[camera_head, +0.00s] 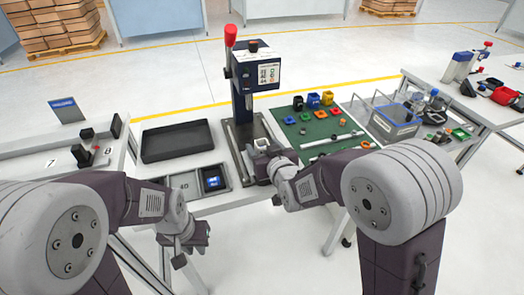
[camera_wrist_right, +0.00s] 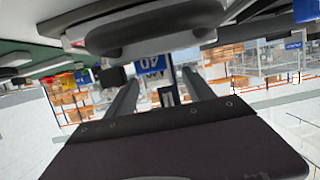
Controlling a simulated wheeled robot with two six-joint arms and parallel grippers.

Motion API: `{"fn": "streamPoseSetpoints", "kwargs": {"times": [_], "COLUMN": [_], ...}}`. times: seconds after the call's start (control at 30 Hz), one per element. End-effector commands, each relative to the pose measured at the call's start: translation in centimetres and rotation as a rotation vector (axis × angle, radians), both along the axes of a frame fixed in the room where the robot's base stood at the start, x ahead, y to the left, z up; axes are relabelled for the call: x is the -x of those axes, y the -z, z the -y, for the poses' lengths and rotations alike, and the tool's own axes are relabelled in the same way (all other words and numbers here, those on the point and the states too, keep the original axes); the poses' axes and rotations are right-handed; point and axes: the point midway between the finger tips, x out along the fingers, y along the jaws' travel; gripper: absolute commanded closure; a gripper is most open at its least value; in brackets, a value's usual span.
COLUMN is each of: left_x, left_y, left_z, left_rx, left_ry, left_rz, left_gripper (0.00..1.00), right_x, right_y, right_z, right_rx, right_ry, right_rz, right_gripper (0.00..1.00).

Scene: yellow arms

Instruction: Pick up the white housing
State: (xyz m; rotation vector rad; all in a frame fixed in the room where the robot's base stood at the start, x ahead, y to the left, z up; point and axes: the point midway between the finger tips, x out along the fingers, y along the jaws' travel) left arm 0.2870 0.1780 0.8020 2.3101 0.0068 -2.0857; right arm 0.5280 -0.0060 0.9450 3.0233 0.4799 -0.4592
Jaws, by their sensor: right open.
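A small white housing (camera_head: 261,143) stands at the foot of the dark blue lever press (camera_head: 255,85) in the head view, partly hidden by my right gripper. My right gripper (camera_head: 258,168) is open beside the housing's near side; I cannot tell whether they touch. In the right wrist view a large grey rounded part spans the top, close to the camera, and I cannot tell what it is. My left gripper (camera_head: 188,250) hangs in front of the table, away from the housing, and looks empty. Its finger gap is unclear.
A black empty tray (camera_head: 177,141) lies left of the press. A grey divided tray (camera_head: 222,167) holds a blue part (camera_head: 212,181). A green mat (camera_head: 310,129) with coloured parts and a clear bin (camera_head: 388,126) are to the right.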

Motion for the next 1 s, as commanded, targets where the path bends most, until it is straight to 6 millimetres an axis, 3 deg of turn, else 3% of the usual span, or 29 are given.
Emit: {"fn": "streamPoseSetpoints", "kwargs": {"times": [0.3, 0.57, 0.8, 1.0], "left_x": [0.0, 0.0, 0.0, 0.0], "left_y": [0.1, 0.1, 0.1, 0.1], "left_z": [0.0, 0.0, 0.0, 0.0], "left_rx": [0.0, 0.0, 0.0, 0.0], "left_ry": [0.0, 0.0, 0.0, 0.0], "left_rz": [0.0, 0.0, 0.0, 0.0], "left_gripper": [0.8, 0.8, 0.8, 0.8], "right_x": [-4.3, -4.8, -4.7, -4.7], "right_y": [1.4, 1.5, 1.5, 1.5], "right_z": [-1.1, -1.3, -1.3, -1.3], "right_rx": [0.001, 0.0, 0.0, 0.0], "right_ry": [0.001, 0.0, 0.0, 0.0], "right_rz": [-0.001, 0.0, 0.0, 0.0], "right_gripper": [0.38, 0.38, 1.0, 1.0]}}
